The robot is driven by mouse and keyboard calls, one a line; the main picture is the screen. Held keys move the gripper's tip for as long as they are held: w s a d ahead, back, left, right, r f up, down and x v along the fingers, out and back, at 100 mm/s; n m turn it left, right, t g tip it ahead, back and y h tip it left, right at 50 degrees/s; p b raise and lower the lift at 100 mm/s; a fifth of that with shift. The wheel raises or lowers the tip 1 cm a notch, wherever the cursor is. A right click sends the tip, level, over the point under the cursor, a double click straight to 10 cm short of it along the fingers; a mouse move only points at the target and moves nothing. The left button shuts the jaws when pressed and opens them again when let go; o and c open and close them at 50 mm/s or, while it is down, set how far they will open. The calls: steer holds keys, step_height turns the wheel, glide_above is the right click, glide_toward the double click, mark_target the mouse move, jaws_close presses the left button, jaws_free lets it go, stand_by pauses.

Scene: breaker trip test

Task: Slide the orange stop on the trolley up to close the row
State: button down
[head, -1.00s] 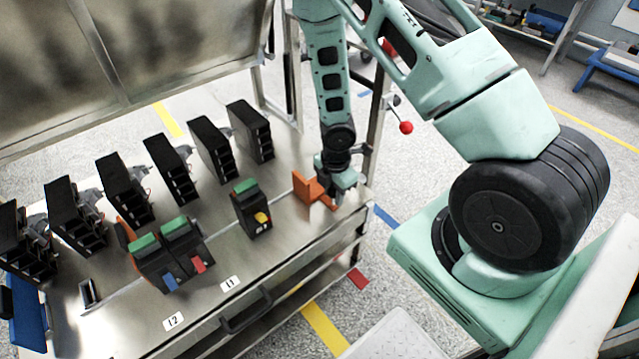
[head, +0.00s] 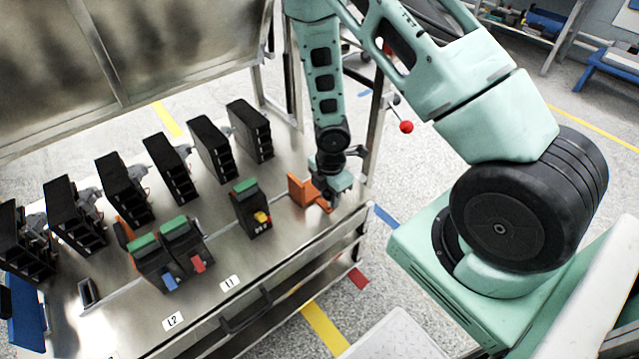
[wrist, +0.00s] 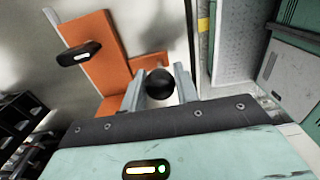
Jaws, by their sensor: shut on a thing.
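The orange stop (head: 299,190) stands upright near the right end of the trolley (head: 210,307), and fills the upper left of the wrist view (wrist: 95,45). My gripper (head: 328,198) is at its right side. In the wrist view my fingers (wrist: 160,90) are closed around a round black knob (wrist: 160,82) beside the orange plate. A breaker with a green top and yellow lever (head: 252,210) stands left of the stop, with bare metal between them. Farther left, a breaker with a red lever (head: 184,245) and one with a blue lever (head: 155,263) stand side by side.
Another orange piece (head: 125,232) stands behind the blue-lever breaker. Several black units (head: 172,168) line the back of the trolley. A red ball-ended lever (head: 406,127) is beyond the right end. Labels L1 (head: 229,283) and L2 (head: 173,321) mark the front.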

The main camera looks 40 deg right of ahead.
steer(key=shift+s+a+b, duration=0.15)
steer(key=shift+a+b, duration=0.05)
steer(key=shift+a, duration=4.65)
steer(key=shift+s+a+b, duration=0.15)
steer(key=shift+a, duration=4.7)
steer(key=c, duration=1.1)
jaws_free()
steer(key=shift+o, duration=0.7)
steer(key=shift+d, duration=0.1)
step_height(320, 180, up, 17)
steer(key=p, duration=0.4)
steer(key=shift+r, duration=0.2)
steer(key=s+a+r+m+p, duration=0.2)
steer(key=s+r+m+p, duration=0.2)
steer(key=s+r+m, duration=0.6)
steer(key=s+r, duration=0.7)
steer(key=r, duration=0.3)
steer(key=shift+m+y+p, duration=0.3)
steer(key=shift+m+p, duration=0.05)
steer(key=shift+m, duration=0.05)
